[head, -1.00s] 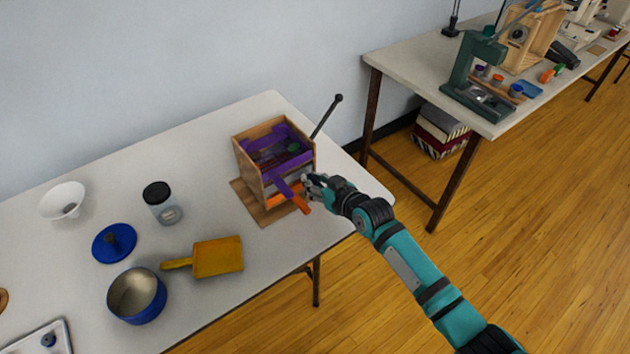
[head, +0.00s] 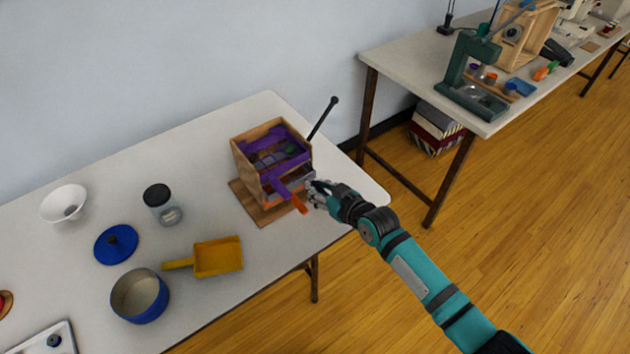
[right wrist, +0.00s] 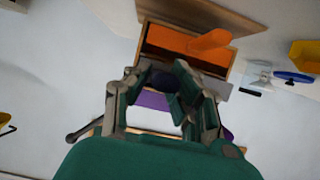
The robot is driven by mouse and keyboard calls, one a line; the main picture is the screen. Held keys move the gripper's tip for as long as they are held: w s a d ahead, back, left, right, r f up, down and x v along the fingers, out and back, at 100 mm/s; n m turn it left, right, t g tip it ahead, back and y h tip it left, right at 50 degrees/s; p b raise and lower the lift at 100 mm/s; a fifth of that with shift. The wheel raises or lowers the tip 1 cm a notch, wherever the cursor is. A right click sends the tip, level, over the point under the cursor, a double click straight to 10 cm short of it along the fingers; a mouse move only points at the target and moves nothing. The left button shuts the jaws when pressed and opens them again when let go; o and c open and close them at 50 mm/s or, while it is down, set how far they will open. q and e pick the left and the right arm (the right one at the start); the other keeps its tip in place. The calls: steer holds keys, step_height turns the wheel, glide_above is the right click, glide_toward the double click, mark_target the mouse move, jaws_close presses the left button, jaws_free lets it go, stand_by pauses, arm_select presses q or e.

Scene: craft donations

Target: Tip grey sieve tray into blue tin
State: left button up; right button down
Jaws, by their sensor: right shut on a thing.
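The wooden sieve box (head: 243,165) stands on a board on the near table, with purple and orange trays in it. Part of the grey sieve tray (head: 291,184) shows at its front, between the purple handle and the orange one; the rest is hidden. My right gripper (head: 312,190) is at the box's front and is shut on the tray's dark handle, which shows between the fingers in the right wrist view (right wrist: 165,82). The open blue tin (head: 150,311) stands upright at the table's front edge, left of the box. My left gripper is not in view.
A yellow scoop (head: 218,257) lies between the tin and the box. A blue lid (head: 115,244), a jar (head: 161,203) and a white bowl (head: 64,202) stand behind. A dark rod (head: 323,117) rises beside the box. The table's back middle is clear.

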steer(key=s+d+p, duration=0.6)
steer(key=s+d, duration=0.2)
steer(key=s, duration=0.3)
steer(key=shift+s+d, duration=0.2)
steer(key=shift+s, duration=0.05)
stand_by(1.1)
steer(key=shift+a, duration=0.1)
